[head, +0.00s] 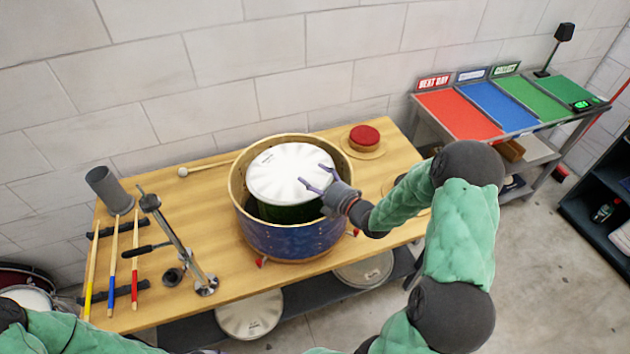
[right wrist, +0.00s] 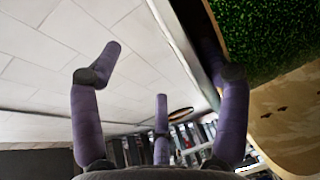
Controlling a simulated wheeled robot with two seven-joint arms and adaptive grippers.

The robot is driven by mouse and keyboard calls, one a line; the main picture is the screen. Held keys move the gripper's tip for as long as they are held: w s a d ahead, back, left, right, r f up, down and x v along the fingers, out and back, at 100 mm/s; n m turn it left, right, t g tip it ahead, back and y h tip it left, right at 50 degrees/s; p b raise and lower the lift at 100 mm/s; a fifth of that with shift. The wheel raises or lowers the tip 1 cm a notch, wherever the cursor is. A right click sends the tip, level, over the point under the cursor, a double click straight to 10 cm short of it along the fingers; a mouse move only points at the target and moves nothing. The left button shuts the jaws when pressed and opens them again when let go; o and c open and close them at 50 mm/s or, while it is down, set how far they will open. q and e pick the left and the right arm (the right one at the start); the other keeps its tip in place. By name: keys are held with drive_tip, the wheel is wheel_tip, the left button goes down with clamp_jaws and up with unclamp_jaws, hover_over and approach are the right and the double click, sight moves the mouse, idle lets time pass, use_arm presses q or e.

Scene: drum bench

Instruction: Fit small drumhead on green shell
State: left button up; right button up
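The small white drumhead (head: 290,172) lies over the green shell (head: 285,213), covering its top; whether its hoop is seated evenly I cannot tell. The green shell stands inside a larger blue shell (head: 290,240) with a wooden rim. My right gripper (head: 318,178) has its fingers spread at the drumhead's right edge, over the blue shell's rim; contact is unclear. In the right wrist view the fingers (right wrist: 160,60) are apart, with nothing clearly held between them. The green shell's glittery side (right wrist: 275,35) is at upper right there.
A metal stand (head: 178,240) and a grey cup (head: 110,190) are on the wooden bench's left side, beside several sticks. A red round pad (head: 364,137) lies at back right. More drumheads (head: 250,315) lie on the shelf below. A coloured side table (head: 500,108) stands right.

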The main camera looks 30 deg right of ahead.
drive_tip(key=shift+f, duration=0.2)
drive_tip(key=shift+s+d, duration=0.1)
drive_tip(key=shift+s, duration=0.45)
drive_tip(key=s+d+r, duration=0.1)
drive_tip(key=s+r, duration=0.1)
drive_tip(key=s, duration=0.8)
drive_tip(key=shift+s+d, duration=0.3)
drive_tip(key=shift+d, duration=0.1)
drive_tip(key=shift+f, duration=0.1)
